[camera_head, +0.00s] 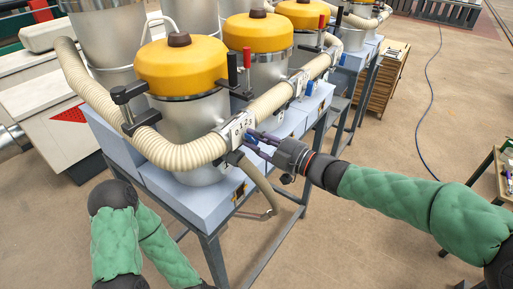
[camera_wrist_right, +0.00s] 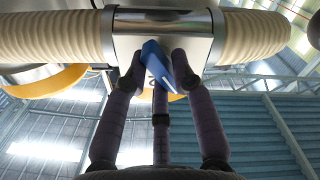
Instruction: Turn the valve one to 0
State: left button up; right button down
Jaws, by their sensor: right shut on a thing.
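The nearest valve has a metal plate (camera_head: 237,131) with digits on it, set in the beige ribbed hose in front of the first yellow-lidded hopper. Its blue handle (camera_wrist_right: 156,62) shows in the right wrist view, tilted under the metal valve body (camera_wrist_right: 163,27). My right gripper (camera_head: 254,139) is at this valve, and its fingers (camera_wrist_right: 158,75) are shut on the blue handle. In the head view the fingers mostly hide the handle, and the digit it points at cannot be read. My left arm shows at the lower left, but its gripper is out of view.
Several hoppers with yellow lids (camera_head: 181,65) stand in a row on blue-grey bases and a metal frame (camera_head: 262,254). The beige hose (camera_head: 184,156) runs along them. A second valve (camera_head: 298,84) is farther along the hose. The floor to the right is open, with a dark cable (camera_head: 431,100).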

jog(key=shift+r+n+b, duration=0.15)
jog(key=shift+n+b, duration=1)
jog(key=shift+n, duration=0.05)
jog(key=c, duration=1.1)
grip_release()
jog(key=shift+s+d, duration=0.1)
jog(key=shift+d, duration=0.1)
jog(key=v, duration=1.1)
jog(key=shift+s+d, duration=0.15)
jog(key=shift+d, duration=0.1)
